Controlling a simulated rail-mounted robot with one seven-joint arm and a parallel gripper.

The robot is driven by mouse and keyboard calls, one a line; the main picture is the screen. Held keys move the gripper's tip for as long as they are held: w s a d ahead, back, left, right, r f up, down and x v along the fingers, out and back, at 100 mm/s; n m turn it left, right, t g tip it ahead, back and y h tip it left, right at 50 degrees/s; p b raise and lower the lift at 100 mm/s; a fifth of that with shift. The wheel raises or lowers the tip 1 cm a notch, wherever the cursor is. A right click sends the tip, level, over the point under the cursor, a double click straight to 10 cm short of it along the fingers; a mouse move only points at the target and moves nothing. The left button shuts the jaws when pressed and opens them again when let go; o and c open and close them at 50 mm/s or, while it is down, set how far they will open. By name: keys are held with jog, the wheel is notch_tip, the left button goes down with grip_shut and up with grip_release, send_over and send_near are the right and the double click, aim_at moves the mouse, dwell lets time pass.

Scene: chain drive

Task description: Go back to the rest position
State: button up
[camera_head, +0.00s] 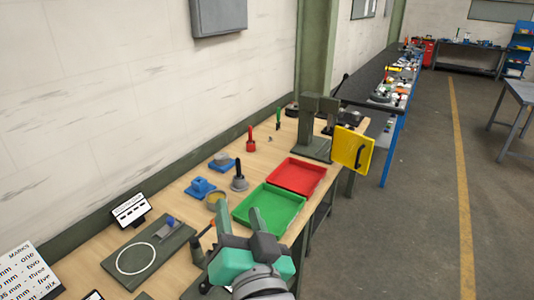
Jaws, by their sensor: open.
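My gripper (241,226) is at the bottom centre of the head view, with a teal body and two dark fingers. The fingers stand apart, and I see nothing held between them. It is over the front edge of the wooden workbench (172,212), just in front of the green tray (270,208). From this view I cannot tell its exact height above the bench. My gripper hides part of the bench front.
A red tray (296,176) lies behind the green one. Blue blocks (201,188), a dark post (239,177) and a yellow-topped round part (216,201) stand left of the trays. A grey press (318,125) and yellow panel (351,150) stand farther back. Open floor (410,230) is right.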

jog(key=s+d+r+n+t+h, duration=0.2)
jog(key=s+r+t, duration=0.1)
jog(key=s+r, duration=0.5)
jog(key=s+d+r+n+t+h, duration=0.1)
jog(key=s+d+r+t+h, duration=0.2)
jog(key=s+r, duration=0.55)
notch_tip(320, 180, up, 19)
jog(key=w+a+p, duration=0.1)
jog(key=p, duration=1.6)
jog(key=shift+w+t, duration=0.3)
jog(key=shift+w, duration=0.1)
